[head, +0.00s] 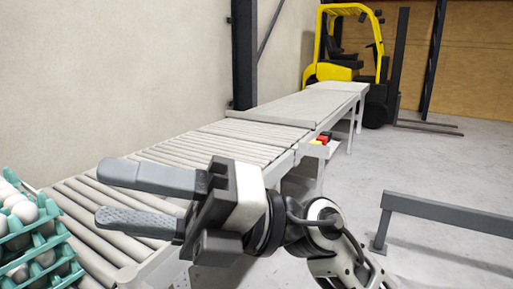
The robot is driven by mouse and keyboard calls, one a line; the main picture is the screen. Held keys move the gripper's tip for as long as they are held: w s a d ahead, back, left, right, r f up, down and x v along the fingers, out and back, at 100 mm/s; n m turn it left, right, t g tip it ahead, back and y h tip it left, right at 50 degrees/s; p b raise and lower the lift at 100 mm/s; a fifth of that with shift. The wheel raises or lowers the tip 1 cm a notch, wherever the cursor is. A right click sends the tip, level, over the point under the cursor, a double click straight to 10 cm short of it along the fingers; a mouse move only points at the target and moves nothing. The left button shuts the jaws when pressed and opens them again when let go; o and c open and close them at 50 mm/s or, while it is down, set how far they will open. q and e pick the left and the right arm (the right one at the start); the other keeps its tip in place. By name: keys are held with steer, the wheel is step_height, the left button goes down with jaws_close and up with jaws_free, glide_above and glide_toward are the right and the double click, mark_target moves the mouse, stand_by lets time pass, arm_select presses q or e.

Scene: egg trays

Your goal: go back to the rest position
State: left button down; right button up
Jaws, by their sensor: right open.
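My right gripper (118,195) is in the head view, over the near part of the roller conveyor. Its two grey fingers point left and stand apart with nothing between them. Its arm comes in from the lower right. Teal egg trays (66,270) with white eggs (24,211) are stacked at the left edge, partly cut off by the frame. The fingertips are to the right of the stack and look apart from it. My left gripper is not in view.
The roller conveyor (232,139) runs from the lower left to the back. A small box with red and yellow buttons (322,138) is on its side. A grey rail (435,208) stands at the right. A yellow forklift (345,55) is at the back. Floor is open between conveyor and rail.

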steer(key=w+d+f+m+t+y, duration=0.2)
steer(key=w+d+m+t+y, duration=0.35)
steer(key=m+t, duration=0.9)
steer(key=w+d+f+m+t+h+p, duration=0.1)
steer(key=w+d+f+m+t+h, duration=0.2)
steer(key=d+f+m+t+h, duration=0.45)
steer(key=w+d+f+m+t+h+p, duration=0.1)
steer(key=w+d+f+m+t+h, duration=0.25)
steer(key=f+m+h, duration=0.75)
steer(key=s+d+f+m+g+h, duration=0.1)
steer(key=s+d+f+m+g, duration=0.1)
steer(key=f, duration=0.4)
steer(key=s+d+f+m+g+h+p, duration=0.1)
steer(key=s+d+f+m+g+h, duration=0.1)
steer(key=s+f, duration=0.5)
steer(key=s+d+f+m+g+h, duration=0.1)
steer(key=s+d+f+m+g, duration=0.3)
steer(key=f, duration=0.3)
steer(key=shift+s+f+m+h, duration=0.15)
steer(key=shift+f+m+h, duration=0.05)
steer(key=shift+m+h, duration=0.2)
